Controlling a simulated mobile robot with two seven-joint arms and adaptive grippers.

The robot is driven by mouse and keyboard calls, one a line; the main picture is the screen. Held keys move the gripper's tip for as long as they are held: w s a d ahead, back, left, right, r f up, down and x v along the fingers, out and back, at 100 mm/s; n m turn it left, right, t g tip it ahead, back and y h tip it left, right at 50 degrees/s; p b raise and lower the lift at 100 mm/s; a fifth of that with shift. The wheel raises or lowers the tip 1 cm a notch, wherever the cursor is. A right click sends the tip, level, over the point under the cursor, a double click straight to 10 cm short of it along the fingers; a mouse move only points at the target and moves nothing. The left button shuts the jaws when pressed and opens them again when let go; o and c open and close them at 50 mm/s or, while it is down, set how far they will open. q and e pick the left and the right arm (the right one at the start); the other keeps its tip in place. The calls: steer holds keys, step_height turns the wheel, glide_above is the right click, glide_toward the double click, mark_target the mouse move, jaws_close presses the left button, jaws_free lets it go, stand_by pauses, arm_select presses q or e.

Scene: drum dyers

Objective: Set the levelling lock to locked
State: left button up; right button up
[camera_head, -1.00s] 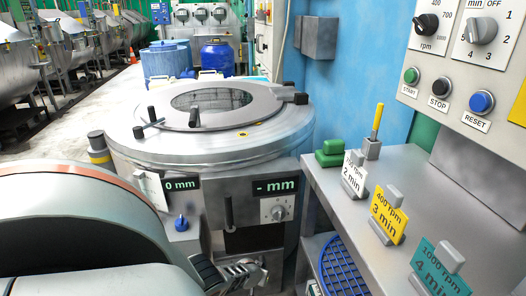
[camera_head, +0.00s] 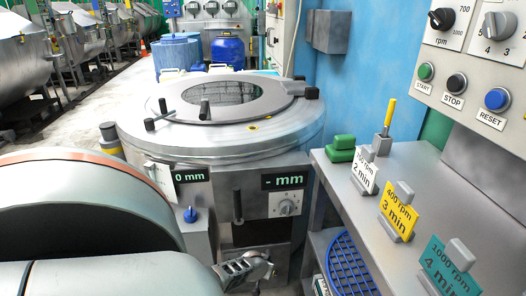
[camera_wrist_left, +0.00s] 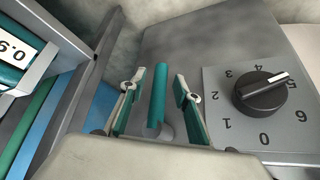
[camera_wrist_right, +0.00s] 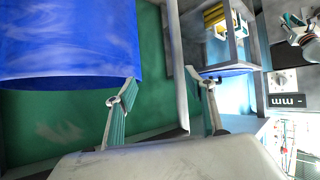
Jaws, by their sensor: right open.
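The drum machine (camera_head: 225,150) stands at the centre of the head view. Its front has a dark upright lever (camera_head: 238,206), a numbered dial (camera_head: 287,204) and a blue knob (camera_head: 190,214). I cannot read which control is the levelling lock. My left gripper (camera_head: 262,262) is low at this front, under the lever and dial. In the left wrist view, its open fingers (camera_wrist_left: 158,105) stand either side of a dark green bar (camera_wrist_left: 158,92), with gaps on both sides. The dial (camera_wrist_left: 262,95) is right of them. My right gripper (camera_wrist_right: 163,110) is open and empty in its wrist view, outside the head view.
A grey bench (camera_head: 345,195) at the right carries rpm cards (camera_head: 398,212) and a yellow-handled lever (camera_head: 389,115). A blue grid (camera_head: 350,265) lies below it. A large blue object (camera_wrist_right: 70,40) is close beyond my right fingers.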

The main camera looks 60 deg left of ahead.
arm_select(q)
steer(key=v, duration=1)
steer(key=shift+s+r, duration=0.15)
steer(key=shift+r, duration=0.1)
steer(key=shift+s+f, duration=0.1)
stand_by(0.6)
